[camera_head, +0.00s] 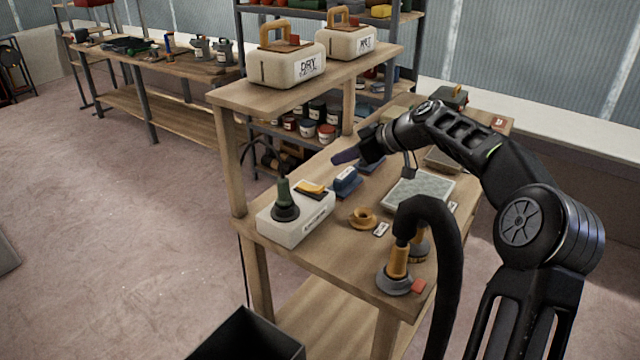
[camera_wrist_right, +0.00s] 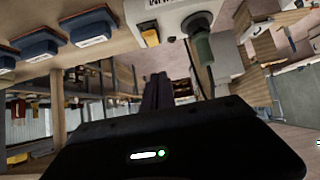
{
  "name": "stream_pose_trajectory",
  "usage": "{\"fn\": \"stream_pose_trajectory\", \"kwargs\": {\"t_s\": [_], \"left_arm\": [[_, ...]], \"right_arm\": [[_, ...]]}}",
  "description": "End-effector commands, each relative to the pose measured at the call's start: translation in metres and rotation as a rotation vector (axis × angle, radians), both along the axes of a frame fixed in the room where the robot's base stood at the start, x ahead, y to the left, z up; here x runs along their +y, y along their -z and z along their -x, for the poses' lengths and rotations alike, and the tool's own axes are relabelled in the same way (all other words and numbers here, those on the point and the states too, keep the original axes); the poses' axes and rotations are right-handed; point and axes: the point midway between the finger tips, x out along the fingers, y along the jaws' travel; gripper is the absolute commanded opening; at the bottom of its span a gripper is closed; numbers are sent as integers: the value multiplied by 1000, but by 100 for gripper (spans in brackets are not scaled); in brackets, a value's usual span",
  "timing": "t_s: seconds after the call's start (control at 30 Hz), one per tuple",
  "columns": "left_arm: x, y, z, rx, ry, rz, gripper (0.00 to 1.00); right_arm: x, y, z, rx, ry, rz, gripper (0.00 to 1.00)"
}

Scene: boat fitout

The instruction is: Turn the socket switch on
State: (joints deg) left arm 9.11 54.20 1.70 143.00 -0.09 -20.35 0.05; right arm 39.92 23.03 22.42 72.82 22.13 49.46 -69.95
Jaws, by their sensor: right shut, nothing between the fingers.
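The socket is a white box (camera_head: 297,222) at the left front of the workbench. A dark green plug (camera_head: 285,198) stands upright on it, with a yellow switch-like piece (camera_head: 311,188) on a dark plate beside it. In the right wrist view the white box (camera_wrist_right: 170,12), the yellow piece (camera_wrist_right: 150,34) and the green plug (camera_wrist_right: 203,48) show near the top. My right gripper (camera_head: 345,157) is shut and empty, above and behind the box, apart from it. Its fingers also show in the right wrist view (camera_wrist_right: 155,88). Whether the switch is on or off I cannot tell. My left gripper is out of view.
A blue block (camera_head: 346,180) sits right beside the box, with a tan ring-shaped piece (camera_head: 362,217) nearby. A hose-fitted tool (camera_head: 396,270) stands at the bench's front. A shelf (camera_head: 330,78) with two cream cases overhangs the back left. A black bin (camera_head: 248,338) is below.

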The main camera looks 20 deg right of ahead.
Motion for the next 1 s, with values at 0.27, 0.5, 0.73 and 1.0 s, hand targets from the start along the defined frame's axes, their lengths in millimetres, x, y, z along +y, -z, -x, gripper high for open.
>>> {"fn": "stream_pose_trajectory", "kwargs": {"t_s": [0.27,0.5,0.73,1.0], "left_arm": [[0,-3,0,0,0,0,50],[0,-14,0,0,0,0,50],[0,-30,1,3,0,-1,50],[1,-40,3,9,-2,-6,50]], "right_arm": [[3,3,-4,2,0,-1,0],[16,20,-25,3,-2,-3,0],[35,47,-57,3,-3,-3,0],[35,84,-60,3,2,-2,0]]}}
